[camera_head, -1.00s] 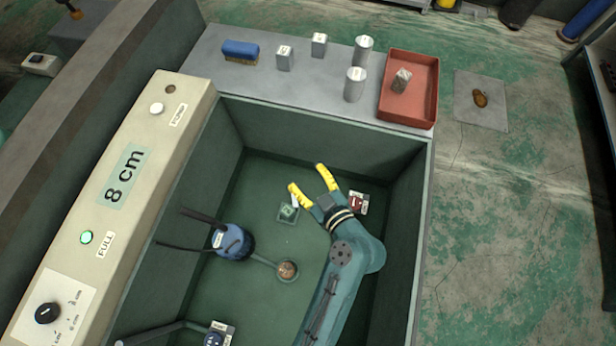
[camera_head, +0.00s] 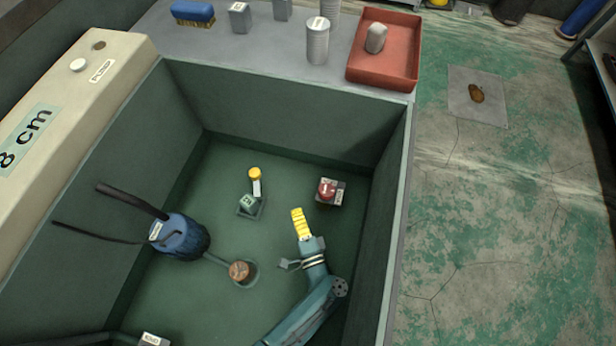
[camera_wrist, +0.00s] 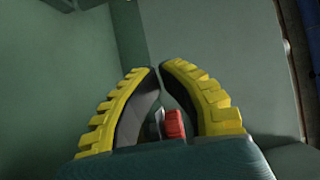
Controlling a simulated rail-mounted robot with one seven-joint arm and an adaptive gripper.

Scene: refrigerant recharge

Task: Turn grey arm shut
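My gripper (camera_head: 298,212) is low inside the green tank, its yellow fingers pointing to the tank's far wall. In the wrist view the fingertips (camera_wrist: 157,67) nearly meet, with only a thin gap. A small block with a red top (camera_head: 327,190) sits on the tank floor, right of and beyond the fingertips, apart from them. A small green fitting (camera_head: 248,204) stands to the left, with a pale upright piece (camera_head: 257,188) and yellow top beside it. Something red (camera_wrist: 174,123) and a grey sliver show between the fingers in the wrist view. I cannot tell which part is the grey arm.
A blue pump-like body (camera_head: 180,238) with dark hoses and a round copper-coloured piece (camera_head: 240,271) are left of my arm. Tank walls (camera_head: 285,110) rise around. A red tray (camera_head: 385,72) and metal cylinder (camera_head: 317,42) stand on the ledge behind.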

